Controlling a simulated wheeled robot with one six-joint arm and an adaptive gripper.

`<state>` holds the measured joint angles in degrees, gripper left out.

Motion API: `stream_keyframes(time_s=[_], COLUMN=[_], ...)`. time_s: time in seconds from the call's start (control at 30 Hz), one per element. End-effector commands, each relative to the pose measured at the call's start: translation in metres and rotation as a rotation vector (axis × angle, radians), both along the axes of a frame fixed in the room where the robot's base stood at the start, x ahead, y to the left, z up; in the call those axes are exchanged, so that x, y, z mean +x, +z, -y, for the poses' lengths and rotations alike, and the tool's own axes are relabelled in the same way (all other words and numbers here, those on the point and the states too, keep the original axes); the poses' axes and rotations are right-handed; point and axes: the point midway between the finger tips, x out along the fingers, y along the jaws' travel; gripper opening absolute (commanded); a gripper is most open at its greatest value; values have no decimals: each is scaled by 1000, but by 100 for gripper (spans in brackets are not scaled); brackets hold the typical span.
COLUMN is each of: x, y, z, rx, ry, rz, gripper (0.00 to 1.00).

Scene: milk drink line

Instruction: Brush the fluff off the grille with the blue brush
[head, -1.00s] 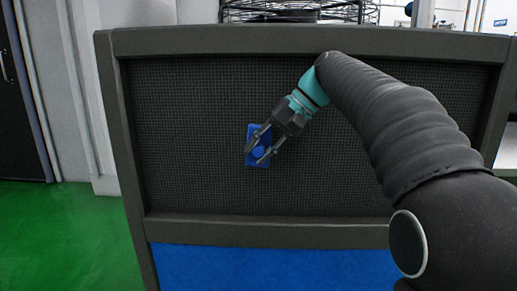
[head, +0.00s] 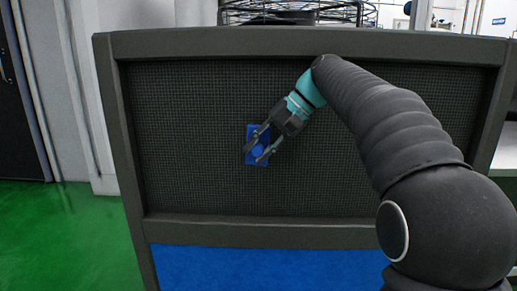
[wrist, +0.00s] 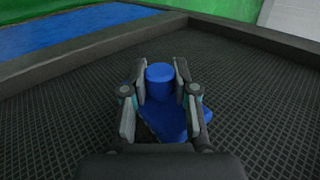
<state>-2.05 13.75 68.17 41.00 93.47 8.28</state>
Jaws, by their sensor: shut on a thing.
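The grille (head: 190,150) is a dark mesh panel in a grey frame, and it fills the middle of the head view. My gripper (head: 256,156) is in front of it, left of the panel's centre. The gripper is shut on the blue brush (head: 254,134), holding it by its round knob. In the wrist view the brush's knob (wrist: 160,78) is between the two fingers, and its flat blue body (wrist: 178,122) lies against or very near the mesh (wrist: 255,105). The bristle side is hidden. I see no fluff on the visible mesh.
The grille's frame (head: 300,43) stands out around the mesh as a raised edge. A blue panel (head: 260,270) is below it. A black wire rack (head: 290,12) is behind the top. Green floor (head: 70,235) is open at the left.

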Motion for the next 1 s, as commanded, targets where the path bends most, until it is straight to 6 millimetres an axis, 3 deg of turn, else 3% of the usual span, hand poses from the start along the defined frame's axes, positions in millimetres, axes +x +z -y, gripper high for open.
stream_keyframes(time_s=[1.0], x=[19], y=[3], z=[1], rx=[0], ry=[0], rz=[3], gripper=[0])
